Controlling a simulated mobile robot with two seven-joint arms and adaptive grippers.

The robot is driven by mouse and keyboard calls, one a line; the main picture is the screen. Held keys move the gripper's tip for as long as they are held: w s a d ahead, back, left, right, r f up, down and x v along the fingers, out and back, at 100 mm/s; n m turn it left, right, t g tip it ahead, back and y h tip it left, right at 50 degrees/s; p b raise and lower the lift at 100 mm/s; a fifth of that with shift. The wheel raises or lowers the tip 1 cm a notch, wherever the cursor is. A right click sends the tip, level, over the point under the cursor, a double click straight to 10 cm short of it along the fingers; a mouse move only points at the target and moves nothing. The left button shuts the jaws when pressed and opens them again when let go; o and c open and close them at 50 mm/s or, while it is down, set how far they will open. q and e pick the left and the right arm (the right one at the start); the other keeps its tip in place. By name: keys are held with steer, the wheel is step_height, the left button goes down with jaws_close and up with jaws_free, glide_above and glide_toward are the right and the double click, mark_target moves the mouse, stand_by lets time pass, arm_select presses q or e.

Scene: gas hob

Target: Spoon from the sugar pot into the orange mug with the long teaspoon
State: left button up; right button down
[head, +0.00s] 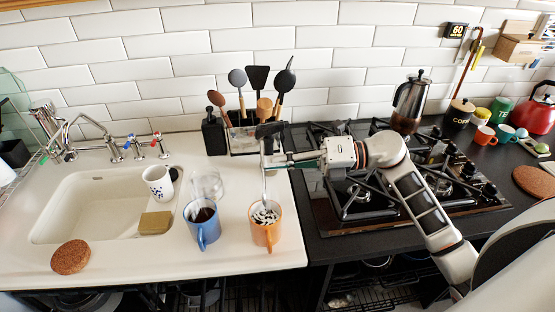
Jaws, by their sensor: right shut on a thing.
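The orange mug (266,234) stands on the white counter near its right end, with a mottled black-and-white fill showing at its mouth. My right gripper (268,148) is above and behind it, its arm reaching in from the right. It is shut on the long teaspoon (264,183), a thin pale shaft that hangs nearly upright down to the mug's mouth. The spoon's bowl cannot be made out. I cannot pick out a sugar pot by its label; labelled canisters stand at the far right. My left gripper is not in view.
A blue mug (202,225) with dark contents and a clear glass (207,184) stand left of the orange mug. A utensil holder (246,139) is behind. The gas hob (345,217) lies right, with a coffee press (409,101) behind. The sink (75,211) is left.

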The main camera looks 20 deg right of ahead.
arm_select(q)
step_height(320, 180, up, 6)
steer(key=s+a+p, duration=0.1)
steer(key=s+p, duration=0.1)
steer(key=p, duration=0.7)
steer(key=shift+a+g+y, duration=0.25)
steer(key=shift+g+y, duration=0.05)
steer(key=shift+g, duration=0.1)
arm_select(e)
steer(key=r+m+h, duration=0.1)
steer(key=h, duration=0.2)
steer(key=r+m+h, duration=0.1)
steer(key=h, duration=0.2)
steer(key=a+r+m+h, duration=0.1)
steer(key=h, duration=0.2)
steer(key=shift+a+r+h, duration=0.1)
steer(key=shift+r+h, duration=0.05)
steer(key=shift+h, duration=0.25)
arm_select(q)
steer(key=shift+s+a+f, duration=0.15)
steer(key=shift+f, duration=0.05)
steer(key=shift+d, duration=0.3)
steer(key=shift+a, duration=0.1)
